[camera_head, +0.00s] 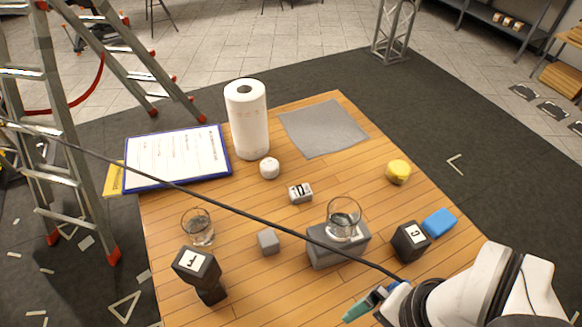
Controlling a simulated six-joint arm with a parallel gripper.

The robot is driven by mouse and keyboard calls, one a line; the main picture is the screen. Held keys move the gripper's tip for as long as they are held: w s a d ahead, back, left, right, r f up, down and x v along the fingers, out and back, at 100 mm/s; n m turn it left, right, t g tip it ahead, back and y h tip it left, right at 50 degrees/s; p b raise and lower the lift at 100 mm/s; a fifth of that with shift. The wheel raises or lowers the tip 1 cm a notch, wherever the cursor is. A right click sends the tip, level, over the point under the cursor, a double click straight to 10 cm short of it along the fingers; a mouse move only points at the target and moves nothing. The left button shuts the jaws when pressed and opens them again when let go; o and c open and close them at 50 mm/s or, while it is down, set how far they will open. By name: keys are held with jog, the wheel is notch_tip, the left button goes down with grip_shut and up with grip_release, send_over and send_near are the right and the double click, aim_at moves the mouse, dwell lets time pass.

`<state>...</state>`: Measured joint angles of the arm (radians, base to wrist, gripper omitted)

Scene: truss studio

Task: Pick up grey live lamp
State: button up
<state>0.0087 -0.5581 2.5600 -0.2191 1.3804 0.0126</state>
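The lamp's lettering is too small to read. A small pale grey box (300,192) with a dark marked face sits near the middle of the wooden table and may be the grey live lamp. A plain small grey cube (268,241) sits nearer, left of the larger grey block (325,256). My gripper (363,303) shows teal fingertips at the lower right, low over the table's near side, well short of the pale box. I see nothing held in it, but its finger gap is not clear.
A glass (343,219) stands on the larger grey block; another glass (198,228) stands left. Dark lettered blocks (202,265) (410,241), a blue sponge (439,222), a lemon (398,172), a paper roll (247,120) and a clipboard (178,157) surround them. A dark cable crosses the view.

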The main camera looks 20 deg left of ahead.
jog(key=w+a+f+n+t+y, duration=0.1)
jog(key=w+a+n+t, duration=0.4)
jog(key=w, duration=0.8)
jog(key=n+t, duration=0.5)
jog(key=t, duration=0.1)
send_over(267, 231)
jog(key=w+d, duration=0.3)
jog(key=d, duration=0.2)
notch_tip(267, 231, down, 7)
jog(key=s+a+f, duration=0.1)
jog(key=s+f, duration=0.1)
jog(key=f, duration=0.1)
jog(key=s+a+f+y, duration=0.1)
jog(key=s+f, duration=0.2)
jog(key=s+a+f+t+y, duration=0.1)
jog(key=s+f, duration=0.2)
jog(key=f, duration=0.1)
jog(key=shift+w+a+f, duration=0.1)
jog(key=shift+w+f, duration=0.05)
jog(key=shift+f, duration=0.05)
jog(key=x, duration=0.6)
jog(key=shift+w+a, duration=0.15)
jog(key=shift+w, duration=0.15)
grip_shut()
